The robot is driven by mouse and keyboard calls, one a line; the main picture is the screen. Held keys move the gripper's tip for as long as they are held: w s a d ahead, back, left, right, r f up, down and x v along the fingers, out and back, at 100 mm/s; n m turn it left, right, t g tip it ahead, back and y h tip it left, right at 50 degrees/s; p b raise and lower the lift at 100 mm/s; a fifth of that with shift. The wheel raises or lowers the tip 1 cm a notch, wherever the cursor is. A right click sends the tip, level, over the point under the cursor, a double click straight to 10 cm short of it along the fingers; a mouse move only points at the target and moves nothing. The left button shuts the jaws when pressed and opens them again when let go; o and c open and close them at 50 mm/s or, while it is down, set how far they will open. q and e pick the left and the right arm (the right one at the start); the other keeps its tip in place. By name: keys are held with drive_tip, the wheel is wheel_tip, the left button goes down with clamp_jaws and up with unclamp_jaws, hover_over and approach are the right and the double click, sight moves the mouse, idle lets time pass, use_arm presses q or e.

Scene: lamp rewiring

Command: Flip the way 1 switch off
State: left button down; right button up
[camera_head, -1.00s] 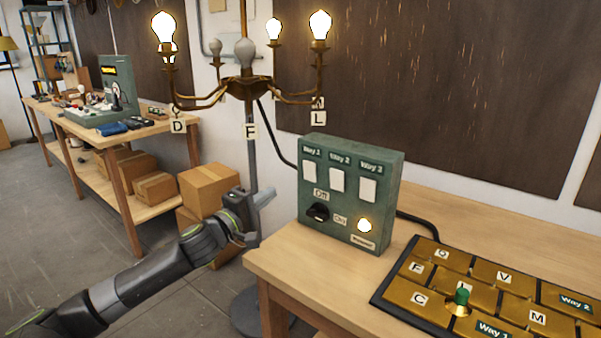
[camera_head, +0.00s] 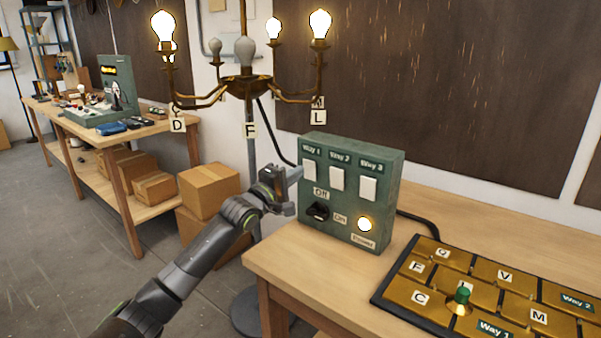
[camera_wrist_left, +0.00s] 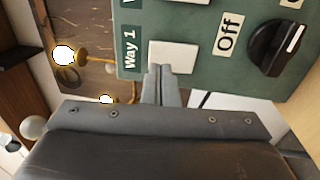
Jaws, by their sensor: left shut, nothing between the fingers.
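The green switch box (camera_head: 350,215) stands on the wooden bench with three white rocker switches under the labels Way 1, Way 2 and Way 3. The Way 1 switch (camera_head: 309,170) is the leftmost; it also shows in the left wrist view (camera_wrist_left: 180,56). My left gripper (camera_head: 296,174) is shut and empty, its fingertips at the lower left of the Way 1 switch. In the left wrist view the closed fingertips (camera_wrist_left: 160,72) overlap the switch's edge; I cannot tell whether they touch it. My right gripper is not in view.
A black Off/On knob (camera_head: 318,211) and a lit power lamp (camera_head: 364,224) sit below the switches. A tray of brass plates (camera_head: 432,265) lies on the bench (camera_head: 300,256) at right.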

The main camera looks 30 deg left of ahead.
sight(310, 170)
use_arm(q)
drive_tip(key=shift+w+d+r, duration=0.1)
drive_tip(key=shift+w, duration=1)
drive_tip(key=shift+w+r+p, duration=0.15)
drive_tip(key=shift+r+p, duration=0.25)
drive_tip(key=shift+p, duration=0.45)
drive_tip(key=shift+f, duration=0.25)
